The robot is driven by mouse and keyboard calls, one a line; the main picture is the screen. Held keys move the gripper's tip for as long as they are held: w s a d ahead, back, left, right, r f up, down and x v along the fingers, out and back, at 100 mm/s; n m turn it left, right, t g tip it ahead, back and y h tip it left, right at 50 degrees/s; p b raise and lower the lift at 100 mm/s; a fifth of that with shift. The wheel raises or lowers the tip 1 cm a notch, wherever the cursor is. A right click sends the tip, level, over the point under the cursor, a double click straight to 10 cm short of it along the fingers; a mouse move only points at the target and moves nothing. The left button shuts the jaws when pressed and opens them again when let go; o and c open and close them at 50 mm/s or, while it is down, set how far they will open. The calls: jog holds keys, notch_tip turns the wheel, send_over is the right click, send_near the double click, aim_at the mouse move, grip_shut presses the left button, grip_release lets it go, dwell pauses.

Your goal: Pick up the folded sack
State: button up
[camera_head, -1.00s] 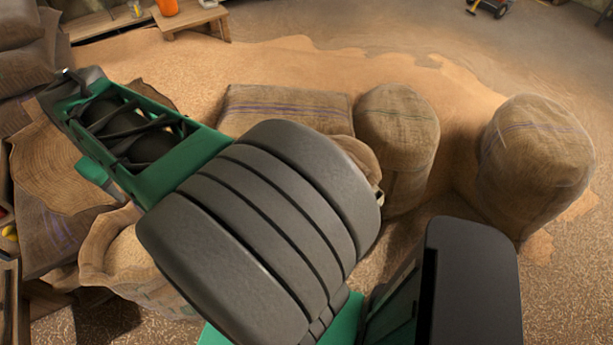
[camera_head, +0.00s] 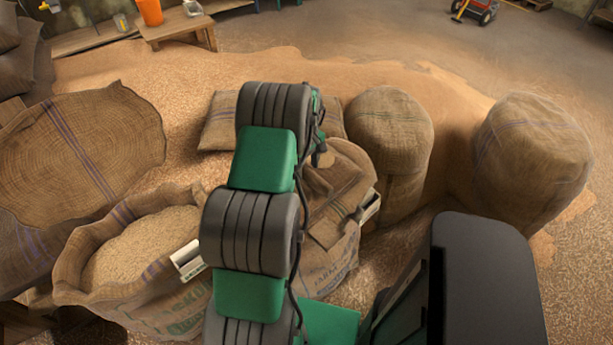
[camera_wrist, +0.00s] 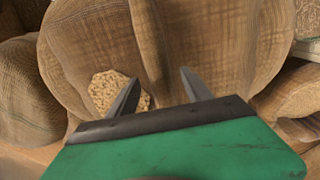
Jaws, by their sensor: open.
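A brown folded piece of sackcloth (camera_head: 333,208) lies on the top of a printed sack (camera_head: 325,268) just right of my arm in the head view. My arm covers part of it. I cannot tell for sure that it is the folded sack. In the wrist view my gripper (camera_wrist: 160,76) is open, with two dark fingers spread apart. Brown sackcloth (camera_wrist: 205,45) fills the view beyond the fingers, and nothing is clearly held between them. A patch of grain (camera_wrist: 118,92) shows by the left finger. In the head view my gripper is mostly hidden behind my arm.
An open sack of grain (camera_head: 150,250) stands left of my arm. A large striped sack (camera_head: 85,150) lies at the left. Spilled grain (camera_head: 350,60) covers the floor behind.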

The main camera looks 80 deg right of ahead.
jog(key=shift+f, duration=0.6)
jog(key=shift+c, duration=0.2)
grip_shut()
jog(key=shift+d+r, duration=0.1)
jog(key=shift+r, duration=0.05)
dwell(0.6)
